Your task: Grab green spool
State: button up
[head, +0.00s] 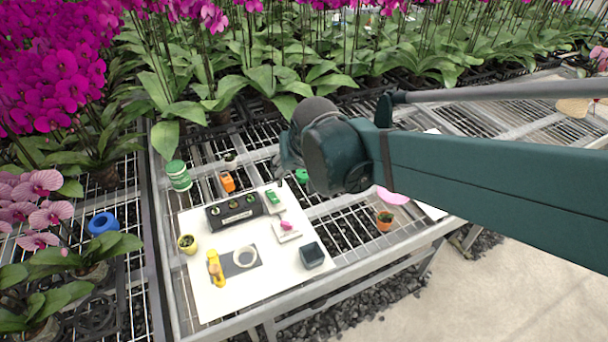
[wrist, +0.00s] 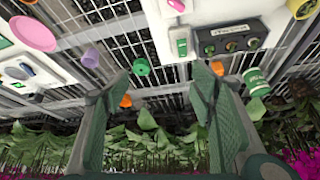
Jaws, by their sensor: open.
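A small green spool (head: 302,175) sits on the wire bench beside the white board, partly hidden by my arm in the head view. In the wrist view the spool (wrist: 141,67) shows whole, beyond and between my fingertips, a little nearer the left finger. My gripper (head: 283,163) is over the bench near the spool. In the wrist view my gripper (wrist: 164,75) has its two fingers spread apart with nothing between them.
A green-and-white can (head: 178,175) and an orange object (head: 228,181) stand behind the white board (head: 210,299). The board holds a dark control box (head: 234,211) and a dark square cup (head: 312,255). A small orange pot (head: 385,220) stands right. Orchids line the back.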

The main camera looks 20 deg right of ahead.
jog(key=w+d+f+m+g+p, duration=0.1)
jog(key=w+d+f+m+p, duration=0.25)
jog(key=w, duration=0.65)
jog(key=m+g+h+p, duration=0.1)
jog(key=m+h, duration=0.1)
send_near(304, 173)
jog(key=shift+w+d+f, duration=0.2)
jog(key=shift+w+f, duration=0.05)
jog(key=shift+f, duration=0.2)
jog(key=shift+b+x, duration=0.3)
jog(key=shift+x, duration=1)
jog(key=shift+f, duration=0.1)
jog(key=shift+b+x, duration=0.9)
jog(key=shift+x, duration=1.65)
jog(key=shift+a, duration=0.1)
